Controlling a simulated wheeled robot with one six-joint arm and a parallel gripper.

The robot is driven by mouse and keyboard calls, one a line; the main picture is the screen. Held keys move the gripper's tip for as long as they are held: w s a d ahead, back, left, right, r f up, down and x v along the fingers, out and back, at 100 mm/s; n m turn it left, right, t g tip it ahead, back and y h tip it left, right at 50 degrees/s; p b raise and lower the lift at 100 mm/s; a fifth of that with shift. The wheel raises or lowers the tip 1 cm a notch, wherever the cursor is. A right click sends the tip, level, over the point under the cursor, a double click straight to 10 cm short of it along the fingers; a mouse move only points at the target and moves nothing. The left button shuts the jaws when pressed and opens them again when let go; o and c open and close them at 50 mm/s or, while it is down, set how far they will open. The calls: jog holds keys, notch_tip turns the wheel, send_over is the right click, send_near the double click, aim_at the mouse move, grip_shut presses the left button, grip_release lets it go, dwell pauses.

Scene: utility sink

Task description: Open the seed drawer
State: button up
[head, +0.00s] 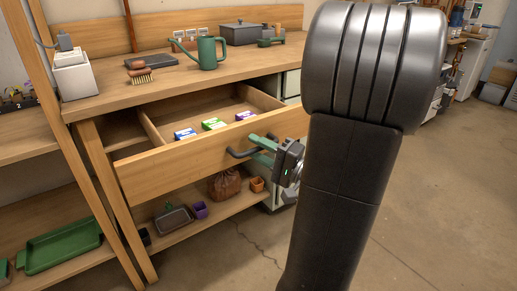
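The seed drawer (215,154) is a wide wooden drawer under the bench top, and it stands pulled well out. Blue, green and purple seed packets (214,124) lie inside it. A dark bar handle (239,154) is on its front. My gripper (259,148), with green fingers, is at the right part of this handle, one finger above and one lower. The fingers overlap the bar in the picture, and I cannot tell whether they are clamped on it. My arm hides the area right of the drawer.
The wooden bench (120,92) carries a green watering can (209,53), a brush (138,76) and a dark box (240,33). The lower shelf (168,235) holds a brown sack (224,184) and small pots. The floor in front (240,262) is clear.

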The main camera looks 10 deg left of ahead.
jog(key=p+v, duration=0.2)
jog(key=v, duration=1.2)
jog(key=shift+w+a, duration=0.15)
dwell(0.4)
jog(key=b+x, duration=0.2)
jog(key=x, duration=1.1)
jog(key=shift+a+r, duration=0.15)
jog(key=shift+a, duration=0.2)
